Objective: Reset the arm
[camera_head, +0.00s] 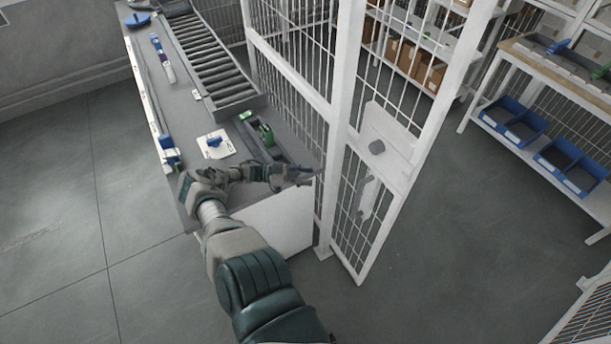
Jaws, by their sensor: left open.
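My left arm reaches up from the bottom of the head view to the near end of a grey counter. Its gripper (308,172) is at the counter's near right corner, beside the white barred cage. The jaws are open, and I see nothing held between them. My right gripper does not show.
The counter (188,112) carries a roller conveyor (207,58), a paper sheet (216,144) and a dark tray (262,137) with green items. A white cage door (376,185) stands right of the gripper. Blue bins (513,122) sit on a right-hand shelf. Floor (450,240) is clear.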

